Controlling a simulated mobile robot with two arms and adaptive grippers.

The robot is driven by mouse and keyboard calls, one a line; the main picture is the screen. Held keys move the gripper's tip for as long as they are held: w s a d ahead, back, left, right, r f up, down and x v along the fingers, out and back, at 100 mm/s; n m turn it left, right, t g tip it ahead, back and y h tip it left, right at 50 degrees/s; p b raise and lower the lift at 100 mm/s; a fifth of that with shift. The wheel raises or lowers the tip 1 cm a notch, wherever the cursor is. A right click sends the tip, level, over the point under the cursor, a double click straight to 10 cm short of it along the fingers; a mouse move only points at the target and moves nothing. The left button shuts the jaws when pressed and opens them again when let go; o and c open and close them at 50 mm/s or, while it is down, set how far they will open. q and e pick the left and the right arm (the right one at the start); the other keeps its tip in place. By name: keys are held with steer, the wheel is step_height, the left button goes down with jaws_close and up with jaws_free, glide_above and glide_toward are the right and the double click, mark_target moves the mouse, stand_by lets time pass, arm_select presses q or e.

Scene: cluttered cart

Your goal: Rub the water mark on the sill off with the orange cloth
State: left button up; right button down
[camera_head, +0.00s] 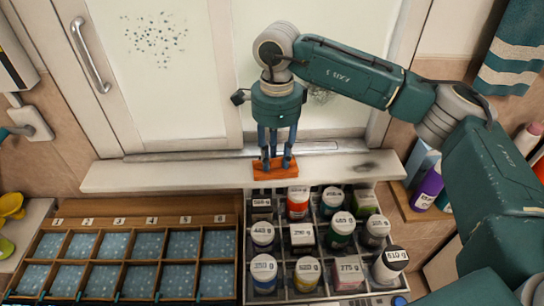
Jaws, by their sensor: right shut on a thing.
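My right gripper (275,162) points down over the white sill (130,177) and is shut on the orange cloth (297,174). The cloth is at the sill surface, a little right of the middle, and my fingers hide part of it. A dark grey smudge (367,168), which looks like the water mark, lies on the sill to the right of the cloth, apart from it. My left gripper is not in view.
Below the sill stand a rack (246,285) of labelled jars and boxes and a wooden compartment tray (140,221). A purple bottle (428,187) stands right of the sill. Speckles (155,40) mark the window panel behind. The sill's left part is clear.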

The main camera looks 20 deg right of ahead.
steer(key=shift+s+d+b, duration=0.2)
steer(key=shift+s+d, duration=0.1)
steer(key=shift+d, duration=0.8)
steer(key=shift+s+d+b, duration=0.25)
steer(key=shift+s+d, duration=0.05)
steer(key=shift+d, duration=0.8)
steer(key=shift+s+d+b, duration=0.2)
steer(key=shift+s+d, duration=0.1)
steer(key=shift+d, duration=0.8)
steer(key=shift+s+d+f+b, duration=0.15)
steer(key=shift+d+b, duration=0.15)
steer(key=shift+d, duration=0.35)
steer(key=shift+s+d, duration=0.15)
steer(key=shift+d, duration=0.3)
steer(key=shift+r, duration=0.2)
step_height(320, 180, up, 7)
steer(key=p, duration=0.4)
steer(key=shift+f, duration=0.1)
